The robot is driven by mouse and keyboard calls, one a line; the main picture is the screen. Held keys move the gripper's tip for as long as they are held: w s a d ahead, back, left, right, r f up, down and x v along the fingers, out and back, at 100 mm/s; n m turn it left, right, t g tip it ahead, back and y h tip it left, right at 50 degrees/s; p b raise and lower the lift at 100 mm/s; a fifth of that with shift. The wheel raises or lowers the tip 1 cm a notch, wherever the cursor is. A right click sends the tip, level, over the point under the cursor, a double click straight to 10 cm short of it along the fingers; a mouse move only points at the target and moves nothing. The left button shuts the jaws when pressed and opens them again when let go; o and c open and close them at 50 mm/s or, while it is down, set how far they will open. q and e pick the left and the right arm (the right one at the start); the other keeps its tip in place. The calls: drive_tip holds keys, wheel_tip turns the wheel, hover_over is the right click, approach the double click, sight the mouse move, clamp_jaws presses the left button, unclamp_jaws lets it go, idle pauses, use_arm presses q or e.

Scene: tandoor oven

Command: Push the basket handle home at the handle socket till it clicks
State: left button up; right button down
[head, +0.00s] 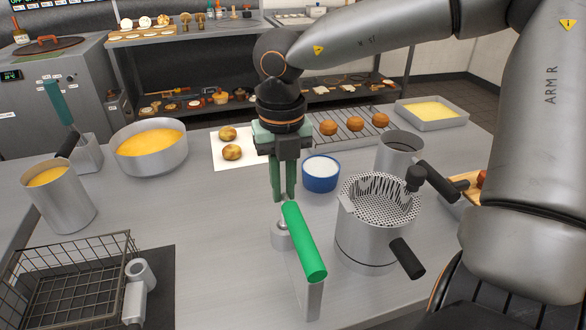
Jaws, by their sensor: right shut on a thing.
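The basket handle (304,242) is a bright green bar lying slanted over a grey stand (312,297) on the steel counter. My right gripper (284,198) points straight down, with its green fingers shut on the far end of the handle; the exact contact is partly hidden. The wire basket (62,288) is at the lower left. The handle socket (135,290), a light grey tube-shaped fitting, is at the basket's right side, well to the left of the handle and apart from it. My left gripper is not in view.
A perforated pot (372,240) with a black handle stands just right of the green bar. A blue tub of white powder (321,174) is behind it. A tall yellow-filled pot (58,197) stands behind the basket. The counter between socket and handle is clear.

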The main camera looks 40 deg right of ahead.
drive_tip(key=shift+r, duration=0.15)
drive_tip(key=shift+r+p, duration=0.55)
drive_tip(key=shift+r, duration=0.35)
drive_tip(key=c, duration=1.5)
unclamp_jaws()
clamp_jaws()
